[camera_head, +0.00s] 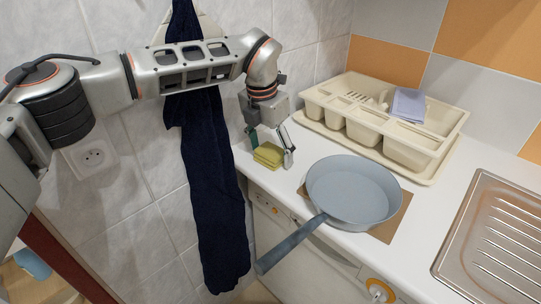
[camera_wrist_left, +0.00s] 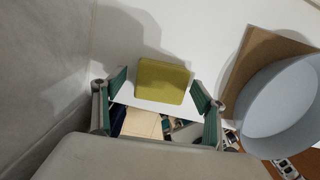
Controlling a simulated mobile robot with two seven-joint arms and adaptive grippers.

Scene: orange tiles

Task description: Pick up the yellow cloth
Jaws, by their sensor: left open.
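The yellow cloth (camera_head: 267,155) is a small folded block on the left end of the white counter, near the tiled wall. In the left wrist view the yellow cloth (camera_wrist_left: 163,80) lies flat, just ahead of and between the fingers. My left gripper (camera_head: 271,147) is open and points down over the cloth, one finger on each side. In the left wrist view the fingers of my left gripper (camera_wrist_left: 159,94) are spread wider than the cloth, with gaps on both sides. Nothing is held. My right gripper does not show.
A grey-blue pan (camera_head: 352,190) stands on a brown board (camera_head: 388,228) right of the cloth, its handle over the counter edge. A cream dish rack (camera_head: 440,145) with a bluish cloth (camera_head: 408,105) stands behind. A dark towel (camera_head: 213,190) hangs at the wall.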

